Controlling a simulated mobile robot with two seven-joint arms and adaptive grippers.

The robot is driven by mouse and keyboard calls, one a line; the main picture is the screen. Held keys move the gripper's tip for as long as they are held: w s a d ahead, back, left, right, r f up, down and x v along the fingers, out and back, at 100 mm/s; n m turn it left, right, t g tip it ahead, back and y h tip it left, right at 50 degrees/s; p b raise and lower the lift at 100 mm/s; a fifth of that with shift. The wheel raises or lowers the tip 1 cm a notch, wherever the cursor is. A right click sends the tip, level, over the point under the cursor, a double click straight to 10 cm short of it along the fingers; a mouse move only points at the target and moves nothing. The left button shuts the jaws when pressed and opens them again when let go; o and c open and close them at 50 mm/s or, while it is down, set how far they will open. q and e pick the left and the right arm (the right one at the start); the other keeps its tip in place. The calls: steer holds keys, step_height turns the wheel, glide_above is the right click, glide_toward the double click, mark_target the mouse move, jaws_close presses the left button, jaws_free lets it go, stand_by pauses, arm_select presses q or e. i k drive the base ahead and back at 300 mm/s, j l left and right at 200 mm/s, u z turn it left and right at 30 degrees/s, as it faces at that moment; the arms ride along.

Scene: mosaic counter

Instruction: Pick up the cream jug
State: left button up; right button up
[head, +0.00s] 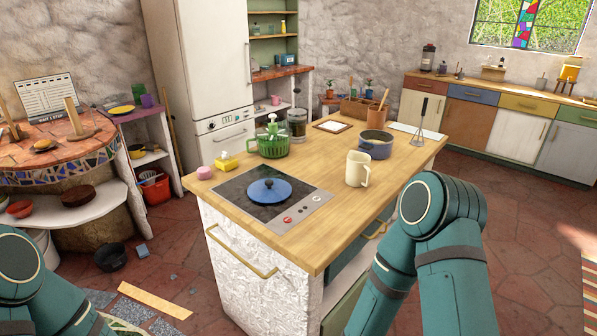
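The cream jug (357,169) stands upright on the wooden top of the island counter, right of the black hob, with its handle on the right side. It is in full view and nothing touches it. My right arm rises from the bottom right, in front of the counter, with its bent joint close to the right of the jug in the picture. My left arm shows at the bottom left. Neither gripper is in view.
A whisk (421,118) stands at the back right. The wood in front of the jug is clear.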

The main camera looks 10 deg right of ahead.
mark_target(357, 170)
steer(key=u, duration=1.6)
steer(key=k+l+u, duration=0.1)
steer(key=l+u, duration=0.2)
steer(key=k+l+u, duration=0.15)
steer(key=l+u, duration=0.2)
steer(key=k+l, duration=0.2)
steer(key=l, duration=0.15)
steer(key=k+l, duration=0.2)
steer(key=l, duration=0.2)
steer(key=k+l, duration=0.2)
steer(key=l, duration=0.15)
steer(key=k+l, duration=0.2)
steer(key=l, duration=0.2)
steer(key=k+l, duration=0.2)
steer(key=l, duration=0.15)
steer(key=k+l, duration=0.2)
steer(key=l, duration=0.2)
steer(key=k+l, duration=0.2)
steer(key=l, duration=0.15)
